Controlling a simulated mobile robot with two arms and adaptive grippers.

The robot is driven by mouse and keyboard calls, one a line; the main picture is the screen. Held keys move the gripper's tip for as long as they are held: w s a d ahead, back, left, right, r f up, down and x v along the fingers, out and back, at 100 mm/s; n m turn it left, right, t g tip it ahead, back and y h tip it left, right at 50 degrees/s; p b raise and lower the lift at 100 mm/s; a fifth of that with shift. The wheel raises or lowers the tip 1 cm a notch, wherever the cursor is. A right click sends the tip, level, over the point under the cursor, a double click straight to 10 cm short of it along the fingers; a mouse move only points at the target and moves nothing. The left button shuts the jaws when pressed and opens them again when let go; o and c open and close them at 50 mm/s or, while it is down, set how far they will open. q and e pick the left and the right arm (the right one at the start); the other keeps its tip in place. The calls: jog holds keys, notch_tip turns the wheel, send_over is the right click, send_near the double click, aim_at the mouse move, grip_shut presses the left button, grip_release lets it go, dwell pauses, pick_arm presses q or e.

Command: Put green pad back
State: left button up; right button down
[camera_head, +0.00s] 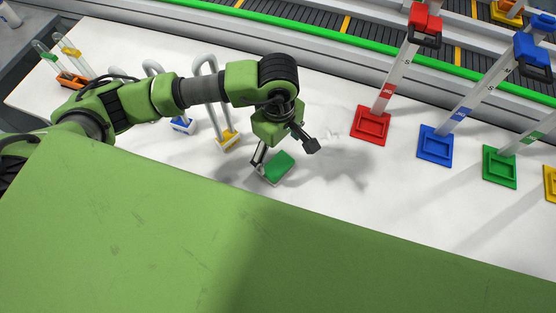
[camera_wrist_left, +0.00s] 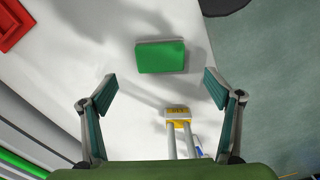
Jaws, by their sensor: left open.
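The green pad (camera_head: 279,166) lies on the white table, below my left gripper in the head view. In the left wrist view the green pad (camera_wrist_left: 160,57) is a flat rectangle ahead of the fingers, with a shadow beside it. My left gripper (camera_head: 286,153) is open and empty, with its fingers spread over and near the pad. In the left wrist view the open fingers (camera_wrist_left: 160,86) are apart with nothing between their tips. Whether a finger touches the pad, I cannot tell. My right gripper is not in view.
Stands with red (camera_head: 371,125), blue (camera_head: 435,146) and green (camera_head: 500,167) bases stand in a row at the right. A bent white tube with a yellow base (camera_head: 228,139) and a blue base (camera_head: 182,125) are left of the pad. A conveyor (camera_head: 320,33) runs behind.

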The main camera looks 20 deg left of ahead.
pick_arm(q)
notch_tip(320, 180, up, 3)
jog(key=shift+r, duration=0.15)
dwell(0.6)
